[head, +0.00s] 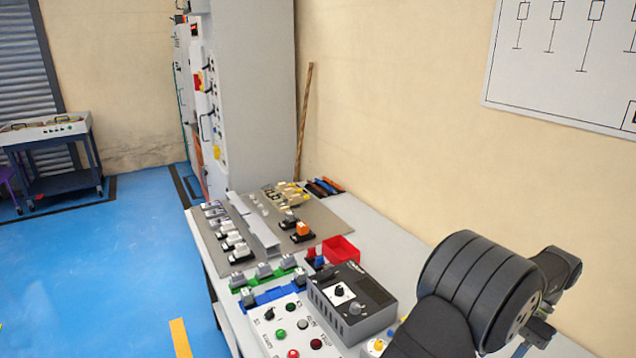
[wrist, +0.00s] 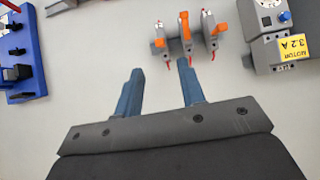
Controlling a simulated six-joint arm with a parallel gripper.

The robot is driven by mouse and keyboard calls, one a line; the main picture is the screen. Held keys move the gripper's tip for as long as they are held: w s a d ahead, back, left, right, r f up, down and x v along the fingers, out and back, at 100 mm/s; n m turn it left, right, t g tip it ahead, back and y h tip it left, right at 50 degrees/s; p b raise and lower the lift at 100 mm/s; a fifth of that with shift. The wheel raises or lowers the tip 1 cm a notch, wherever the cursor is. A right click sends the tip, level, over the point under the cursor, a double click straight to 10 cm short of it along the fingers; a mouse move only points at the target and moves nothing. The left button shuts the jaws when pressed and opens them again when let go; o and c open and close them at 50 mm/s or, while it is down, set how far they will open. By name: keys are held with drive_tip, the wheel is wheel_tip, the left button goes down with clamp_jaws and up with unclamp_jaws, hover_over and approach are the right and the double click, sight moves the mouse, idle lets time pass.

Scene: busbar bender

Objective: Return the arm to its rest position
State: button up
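My gripper (wrist: 160,68) shows in the wrist view with its two blue fingers spread apart and nothing between them. It hangs over a light grey surface. Grey terminal blocks with orange levers (wrist: 185,40) lie just beyond the fingertips, closest to the right finger; I cannot tell whether that finger touches them. In the head view, my dark arm (head: 470,290) fills the lower right, bent over the right side of the workbench (head: 385,240). The gripper's fingers are not visible there.
The wrist view shows a grey motor device (wrist: 262,52) at right and a blue rack (wrist: 27,85) at left. On the bench are a control box (head: 350,300), a red bin (head: 341,250) and a grey board (head: 335,213) with components. A cabinet (head: 250,90) stands behind. Blue floor is open at left.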

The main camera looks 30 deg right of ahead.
drive_tip(key=x, duration=1)
drive_tip(key=shift+a+f, duration=0.15)
drive_tip(key=shift+a, duration=0.1)
drive_tip(key=shift+a+h, duration=0.25)
drive_tip(key=shift+h, duration=0.35)
drive_tip(key=shift+a+h, duration=0.4)
drive_tip(key=shift+h, duration=0.7)
drive_tip(key=shift+a+f+h, duration=0.1)
drive_tip(key=shift+a+h, duration=0.35)
drive_tip(key=shift+h, duration=0.65)
drive_tip(key=shift+a+h, duration=0.45)
drive_tip(key=shift+h, duration=0.65)
wheel_tip(320, 180, up, 17)
drive_tip(key=shift+o, duration=0.2)
